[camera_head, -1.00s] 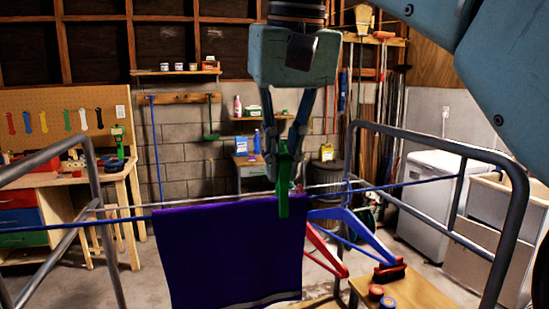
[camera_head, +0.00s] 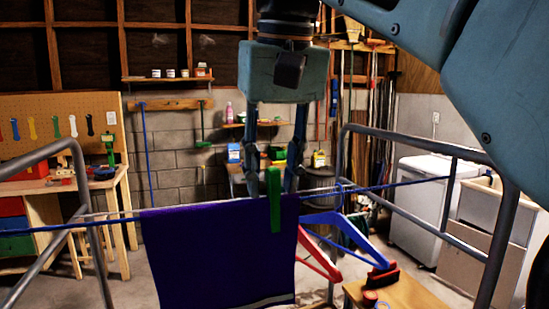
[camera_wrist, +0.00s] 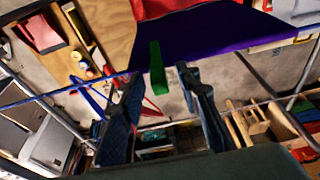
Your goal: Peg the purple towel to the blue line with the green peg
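The purple towel (camera_head: 215,250) hangs folded over the blue line (camera_head: 390,186) in the head view. The green peg (camera_head: 275,205) stands upright across the line near the towel's right end, its lower part in front of the cloth. My gripper (camera_head: 272,188) is open around and behind the peg's top, with a finger on each side. In the wrist view the green peg (camera_wrist: 157,70) sits at the towel's (camera_wrist: 215,42) edge, beyond and between my spread fingertips (camera_wrist: 160,75), with visible gaps on both sides.
A blue hanger (camera_head: 340,222) and a red hanger (camera_head: 318,258) hang just right of the towel. Grey rack frames (camera_head: 505,230) stand at both sides. A wooden stool (camera_head: 410,293) with a red brush (camera_head: 384,277) is at lower right. A workbench (camera_head: 60,185) is at left.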

